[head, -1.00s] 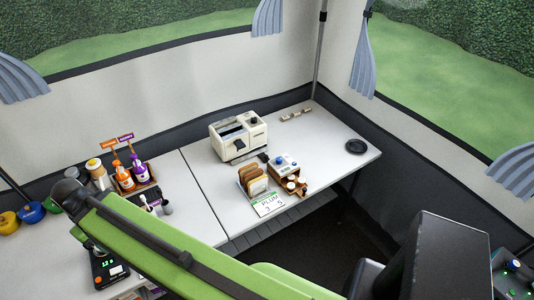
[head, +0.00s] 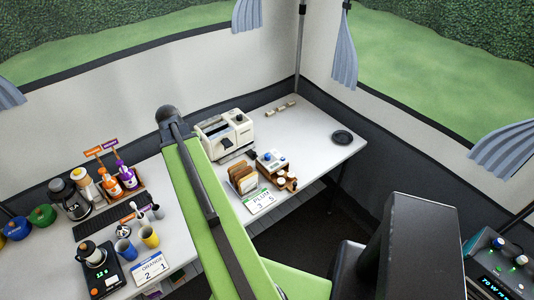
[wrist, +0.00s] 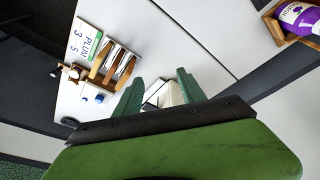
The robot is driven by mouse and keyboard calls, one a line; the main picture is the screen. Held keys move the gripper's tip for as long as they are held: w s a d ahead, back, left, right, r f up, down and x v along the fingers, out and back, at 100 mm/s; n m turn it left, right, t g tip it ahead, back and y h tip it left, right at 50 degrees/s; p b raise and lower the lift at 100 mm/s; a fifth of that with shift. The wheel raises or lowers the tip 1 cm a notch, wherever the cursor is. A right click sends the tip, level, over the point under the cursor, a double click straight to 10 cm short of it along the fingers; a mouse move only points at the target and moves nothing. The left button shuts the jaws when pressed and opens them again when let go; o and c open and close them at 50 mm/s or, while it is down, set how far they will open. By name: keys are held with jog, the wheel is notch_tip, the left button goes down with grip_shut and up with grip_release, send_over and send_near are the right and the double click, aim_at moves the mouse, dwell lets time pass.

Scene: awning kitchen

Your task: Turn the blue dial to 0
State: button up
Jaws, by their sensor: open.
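A dark console (head: 490,265) at the lower right edge of the head view carries a blue dial (head: 498,243), a pale knob (head: 521,260) and a lit display with text too small to read surely. The dial's setting is not legible. In the head view the gripper itself is not distinguishable; my green arm spans the table.
A white toaster (head: 225,132), a toast rack (head: 242,178) and a PLUM card (head: 260,200) stand on the table. Bottles (head: 126,176), mugs (head: 149,238) and a coffee pot on a scale (head: 92,255) crowd the left. A black disc (head: 342,137) lies at the right end.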

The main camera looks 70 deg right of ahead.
jog(key=s+d+r+m+g+h, duration=0.1)
jog(key=s+d+m, duration=0.4)
jog(key=s+d, duration=0.7)
jog(key=m, duration=0.2)
send_near(267, 155)
jog(key=b+x, duration=0.8)
jog(key=b, duration=0.7)
jog(key=shift+s+f+b, duration=0.1)
jog(key=shift+f+b, duration=0.3)
jog(key=shift+r, duration=0.1)
jog(key=shift+g, duration=0.3)
grip_shut()
